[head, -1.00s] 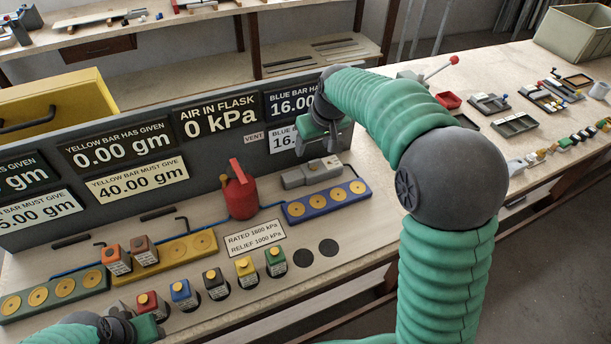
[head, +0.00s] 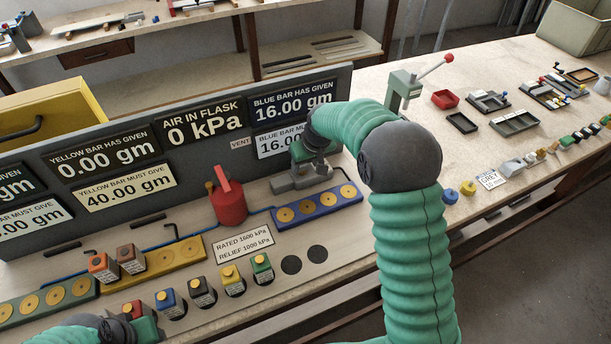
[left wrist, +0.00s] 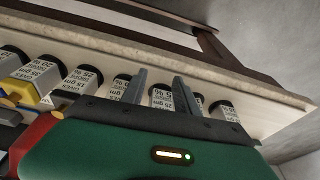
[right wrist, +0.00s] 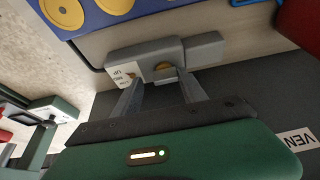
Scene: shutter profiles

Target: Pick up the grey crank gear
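I cannot make out a grey crank gear for certain. A small grey piece (head: 512,165) lies on the right bench behind a tag reading GREY, 10 mm (head: 490,180); its shape is too small to tell. My right gripper (head: 318,172) is low over a grey block (head: 290,185) behind the blue bar. In the right wrist view, its open fingers (right wrist: 157,83) are at the near side of this grey block (right wrist: 130,60), beside a brass knob; contact is unclear. My left gripper (left wrist: 160,82) is open and empty near labelled blocks (left wrist: 122,88).
A red flask (head: 229,203) stands left of the blue bar (head: 318,208). The display panel (head: 225,150) rises behind. A green stand with a red-knobbed lever (head: 405,88) and several small trays (head: 515,123) occupy the right bench. Two dark round spots (head: 303,260) mark bare front surface.

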